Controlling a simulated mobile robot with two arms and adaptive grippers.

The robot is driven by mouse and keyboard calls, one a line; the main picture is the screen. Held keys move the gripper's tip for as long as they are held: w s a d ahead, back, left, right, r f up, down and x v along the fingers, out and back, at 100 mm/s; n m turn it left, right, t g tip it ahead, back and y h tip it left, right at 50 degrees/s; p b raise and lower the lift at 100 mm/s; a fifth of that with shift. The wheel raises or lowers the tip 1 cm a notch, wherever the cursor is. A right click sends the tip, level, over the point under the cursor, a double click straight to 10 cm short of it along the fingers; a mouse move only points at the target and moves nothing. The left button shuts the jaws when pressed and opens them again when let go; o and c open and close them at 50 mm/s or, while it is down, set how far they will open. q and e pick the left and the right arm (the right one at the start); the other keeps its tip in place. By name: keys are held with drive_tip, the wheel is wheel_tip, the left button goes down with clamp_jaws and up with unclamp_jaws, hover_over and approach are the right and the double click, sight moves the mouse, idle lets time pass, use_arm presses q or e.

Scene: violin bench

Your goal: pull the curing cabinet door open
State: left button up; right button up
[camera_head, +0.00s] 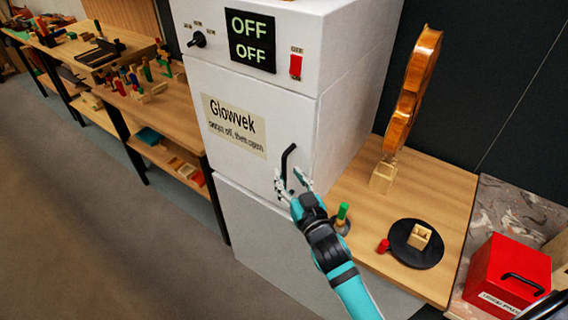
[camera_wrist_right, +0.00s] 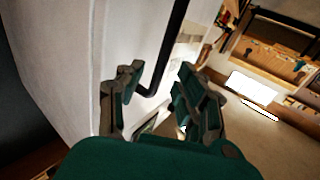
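The white curing cabinet (camera_head: 275,105) stands in the middle of the head view, its Glowvek door (camera_head: 295,130) shut. Its display (camera_head: 251,41) reads OFF on both lines. The black door handle (camera_head: 285,160) is a bent bar near the door's right edge; it also shows in the right wrist view (camera_wrist_right: 172,50). My right gripper (camera_head: 292,183) is open at the handle's lower end. In the right wrist view the handle's lower bend lies between the two spread fingers (camera_wrist_right: 158,88), with gaps beside it. My left gripper is not in view.
A wooden bench right of the cabinet holds a violin (camera_head: 411,85), a black round plate (camera_head: 408,250) and a green-topped item (camera_head: 342,212). A red box (camera_head: 507,275) is at the lower right. Workbenches (camera_head: 165,108) stand left. The floor (camera_head: 120,240) in front is clear.

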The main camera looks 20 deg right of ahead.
sight(285, 170)
drive_tip(key=shift+w+a, duration=0.15)
drive_tip(key=shift+w, duration=1.75)
clamp_jaws()
